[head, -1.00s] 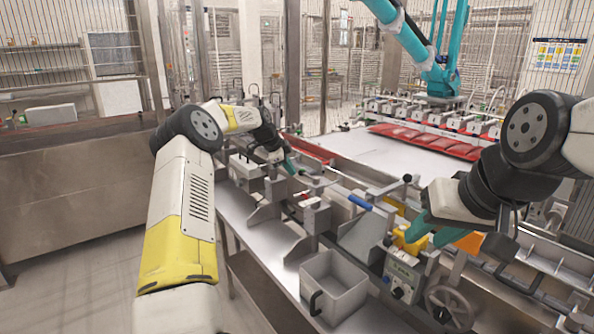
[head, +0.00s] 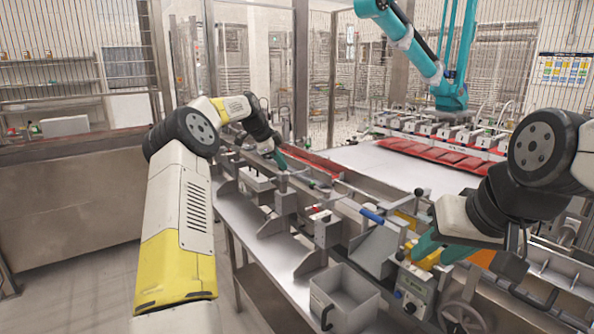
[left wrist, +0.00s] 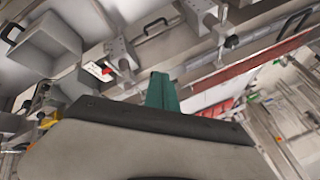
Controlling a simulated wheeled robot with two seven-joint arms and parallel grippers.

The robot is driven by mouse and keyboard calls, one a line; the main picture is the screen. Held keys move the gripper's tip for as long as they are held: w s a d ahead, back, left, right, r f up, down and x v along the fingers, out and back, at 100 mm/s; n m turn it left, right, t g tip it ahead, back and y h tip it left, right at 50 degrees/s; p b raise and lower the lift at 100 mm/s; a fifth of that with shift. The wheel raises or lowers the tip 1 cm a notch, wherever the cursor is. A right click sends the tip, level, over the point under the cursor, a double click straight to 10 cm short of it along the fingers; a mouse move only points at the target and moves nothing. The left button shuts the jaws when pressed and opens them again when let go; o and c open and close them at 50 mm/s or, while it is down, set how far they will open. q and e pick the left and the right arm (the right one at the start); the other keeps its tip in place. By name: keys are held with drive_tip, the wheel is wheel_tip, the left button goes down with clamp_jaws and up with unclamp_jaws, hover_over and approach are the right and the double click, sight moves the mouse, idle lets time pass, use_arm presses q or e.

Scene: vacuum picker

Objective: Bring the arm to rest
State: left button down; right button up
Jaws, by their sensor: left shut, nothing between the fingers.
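My left arm (head: 182,205) reaches forward from the bottom left in the head view. Its teal left gripper (head: 280,160) is shut and empty, above the far end of the metal workbench rail. In the left wrist view the teal fingers (left wrist: 162,92) show together, with nothing between them and bench fixtures beyond. My right gripper (head: 432,247) has teal fingers close to a yellow part (head: 424,258) at the right of the bench. Whether they touch it or how far apart they are is not clear.
A grey open bin (head: 345,297) sits at the bench's front edge. A blue-handled lever (head: 372,215) and several metal brackets stand along the bench. Floor at the left is clear.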

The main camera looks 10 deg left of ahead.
use_arm(q)
drive_tip(key=shift+a+r, duration=0.1)
drive_tip(key=shift+r, duration=0.05)
drive_tip(key=s+d+r+n+y, duration=0.1)
drive_tip(key=s+d+r+n, duration=0.2)
drive_tip(key=s, duration=0.4)
drive_tip(key=s+d+r+n, duration=0.1)
drive_tip(key=s+d+r, duration=0.2)
drive_tip(key=s+r, duration=0.3)
drive_tip(key=s+d+r+n+y, duration=0.15)
drive_tip(key=s+d, duration=0.25)
drive_tip(key=s, duration=0.4)
drive_tip(key=s+f+n, duration=0.2)
drive_tip(key=s+n, duration=0.1)
drive_tip(key=s, duration=0.6)
drive_tip(key=s+f+n, duration=0.2)
drive_tip(key=s+n, duration=0.2)
drive_tip(key=s, duration=0.6)
drive_tip(key=s+a+f+n, duration=0.1)
drive_tip(key=s+f+n, duration=0.1)
drive_tip(key=s, duration=0.8)
drive_tip(key=shift+f+n+t+h, duration=0.25)
drive_tip(key=shift+n+t+h, duration=0.15)
drive_tip(key=shift+n, duration=0.35)
